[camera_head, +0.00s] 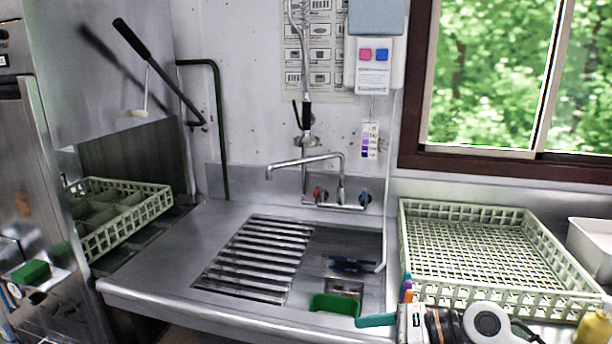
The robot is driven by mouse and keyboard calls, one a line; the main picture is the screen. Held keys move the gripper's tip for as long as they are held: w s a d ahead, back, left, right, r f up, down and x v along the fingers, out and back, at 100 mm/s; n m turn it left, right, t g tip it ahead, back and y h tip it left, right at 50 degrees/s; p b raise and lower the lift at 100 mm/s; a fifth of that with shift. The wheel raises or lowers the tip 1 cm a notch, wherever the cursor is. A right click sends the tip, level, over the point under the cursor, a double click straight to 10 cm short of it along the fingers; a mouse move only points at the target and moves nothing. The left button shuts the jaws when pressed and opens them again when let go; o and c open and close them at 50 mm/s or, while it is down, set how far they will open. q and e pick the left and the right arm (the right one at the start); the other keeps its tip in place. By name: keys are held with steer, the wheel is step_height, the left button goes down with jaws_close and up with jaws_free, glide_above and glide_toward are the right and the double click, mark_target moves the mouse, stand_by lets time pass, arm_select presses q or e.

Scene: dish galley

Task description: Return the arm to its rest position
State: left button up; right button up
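What looks like my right arm enters at the bottom right, in front of the sink's right end and the right-hand rack. Its grey and black end points left. A teal piece (376,321) sticks out at its tip over the sink's front edge. The fingers of my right gripper (392,320) cannot be made out clearly, so whether they are open or shut does not show. I see nothing clearly held. My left gripper is not in view.
The steel sink (190,240) has a slatted grid (258,258), a green tub or sponge (335,305) and a faucet (305,160). An empty-looking pale rack (540,297) stands right. Another rack (125,225) sits left by the steel machine. A yellow bottle (594,328) stands bottom right.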

step_height(320, 180, up, 7)
steer(key=a+m+t+y, duration=0.2)
steer(key=m+t+y, duration=0.3)
steer(key=m+t, duration=0.4)
steer(key=s+d+f+m+t+h, duration=0.2)
steer(key=d+f+m+h, duration=0.65)
steer(key=m, duration=0.65)
steer(key=s+d+f+m+t+h, duration=0.15)
steer(key=d+f+m+h, duration=0.35)
steer(key=m+h, duration=0.85)
steer(key=s+a+f+m+g+y, duration=0.1)
steer(key=s+f+m+g+y, duration=0.1)
steer(key=s+f+m+g, duration=0.65)
steer(key=s+a+f+m+g+y, duration=0.15)
steer(key=s+f+g, duration=0.3)
steer(key=s, duration=0.85)
step_height(320, 180, down, 28)
steer(key=s+d, duration=0.1)
steer(key=s, duration=0.1)
steer(key=s+d+f+g, duration=0.2)
steer(key=s+d+f, duration=0.1)
steer(key=s+f, duration=1.2)
steer(key=shift+s+n, duration=0.45)
